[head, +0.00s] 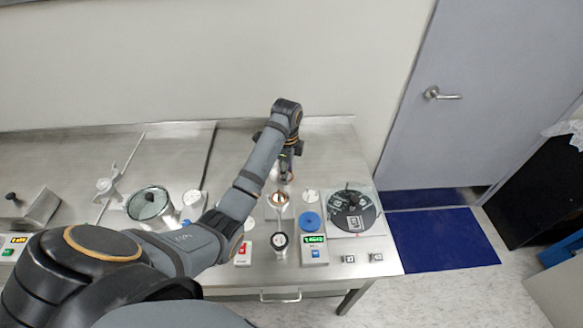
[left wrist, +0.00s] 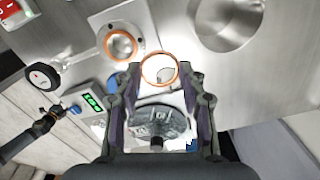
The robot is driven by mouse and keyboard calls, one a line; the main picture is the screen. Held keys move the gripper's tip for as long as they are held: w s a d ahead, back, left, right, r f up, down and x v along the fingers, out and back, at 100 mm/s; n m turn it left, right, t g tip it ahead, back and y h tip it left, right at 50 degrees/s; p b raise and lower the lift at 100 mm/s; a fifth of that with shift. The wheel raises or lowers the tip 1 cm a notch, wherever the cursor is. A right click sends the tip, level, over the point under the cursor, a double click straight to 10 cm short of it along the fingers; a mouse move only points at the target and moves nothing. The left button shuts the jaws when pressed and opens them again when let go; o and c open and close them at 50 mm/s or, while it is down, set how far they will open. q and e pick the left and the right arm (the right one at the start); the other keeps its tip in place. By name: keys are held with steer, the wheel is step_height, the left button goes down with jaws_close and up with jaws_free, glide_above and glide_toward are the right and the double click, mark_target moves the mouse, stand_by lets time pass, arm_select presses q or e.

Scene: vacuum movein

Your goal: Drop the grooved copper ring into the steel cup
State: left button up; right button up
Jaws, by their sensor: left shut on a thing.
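My left gripper (head: 287,172) is shut on a thin copper ring (left wrist: 160,70), held across its width between the fingertips in the left wrist view. The ring is open in the middle, and the bench shows through it. Its groove is too small to make out. A round steel cup (left wrist: 225,20) stands on the bench at the upper right of the left wrist view, apart from the ring. In the head view my left arm seems to hide the cup.
A steel flange with a copper-coloured rim (head: 278,198) stands on a plate near the gripper. A gauge (head: 279,241), a green-display box (head: 313,248), a blue disc (head: 309,221) and a dark round disc (head: 352,210) lie nearby. A glass-lidded pot (head: 148,203) stands left.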

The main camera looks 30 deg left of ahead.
arm_select(q)
steer(key=w+a+r+m+p, duration=0.1)
steer(key=w+a+r+p, duration=0.2)
steer(key=w+a+r, duration=0.45)
arm_select(e)
step_height(320, 180, up, 4)
arm_select(q)
steer(key=f+b, duration=0.1)
steer(key=b, duration=0.1)
steer(key=s+f+b, duration=0.1)
steer(key=f+b, duration=0.2)
steer(key=b, duration=0.2)
steer(key=shift+s+a+f, duration=0.3)
steer(key=shift+a+f, duration=0.05)
steer(key=shift+f, duration=0.05)
arm_select(e)
step_height(320, 180, down, 7)
steer(key=shift+r, duration=0.15)
arm_select(q)
steer(key=o, duration=0.9)
arm_select(e)
steer(key=shift+d, duration=0.1)
arm_select(q)
steer(key=shift+o, duration=0.2)
